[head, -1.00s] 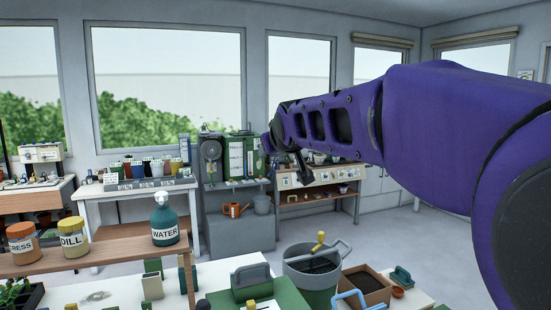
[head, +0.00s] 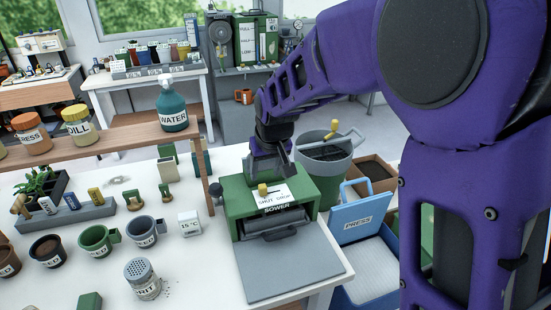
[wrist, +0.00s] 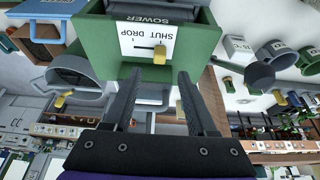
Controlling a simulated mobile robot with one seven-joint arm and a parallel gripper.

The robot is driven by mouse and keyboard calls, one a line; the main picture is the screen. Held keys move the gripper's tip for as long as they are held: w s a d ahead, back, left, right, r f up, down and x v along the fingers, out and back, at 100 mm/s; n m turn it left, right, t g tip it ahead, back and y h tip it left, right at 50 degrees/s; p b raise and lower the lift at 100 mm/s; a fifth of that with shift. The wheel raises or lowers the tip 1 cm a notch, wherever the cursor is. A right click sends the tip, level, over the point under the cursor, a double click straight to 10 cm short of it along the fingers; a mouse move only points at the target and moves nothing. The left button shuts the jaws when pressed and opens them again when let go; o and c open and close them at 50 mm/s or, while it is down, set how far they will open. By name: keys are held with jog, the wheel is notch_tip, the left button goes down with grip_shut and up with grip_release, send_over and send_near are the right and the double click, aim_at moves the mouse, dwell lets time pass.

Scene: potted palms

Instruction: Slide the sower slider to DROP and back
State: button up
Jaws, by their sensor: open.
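The sower (head: 234,198) is a green box at the front of the white table, with a white label reading SHUT and DROP. It also fills the top of the wrist view (wrist: 100,50). Its slider is a small yellow knob (head: 263,190) at the SHUT end of a dark slot; the wrist view shows the knob (wrist: 160,54) and the slot beside it. My gripper (wrist: 159,76) is open and empty, behind the sower. In the wrist view its two dark fingers point at the sower, with the knob lined up between them, just beyond the tips.
A THERMOMETER-like white cube (head: 190,223), several cups and a GRIT shaker (head: 142,279) are on the left. A WATER bottle (head: 172,108) stands on the wooden shelf.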

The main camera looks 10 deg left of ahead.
aim_at(263, 186)
jog(key=x, duration=0.8)
jog(key=shift+w, duration=0.1)
grip_shut()
jog(key=shift+d, duration=0.1)
dwell(1.1)
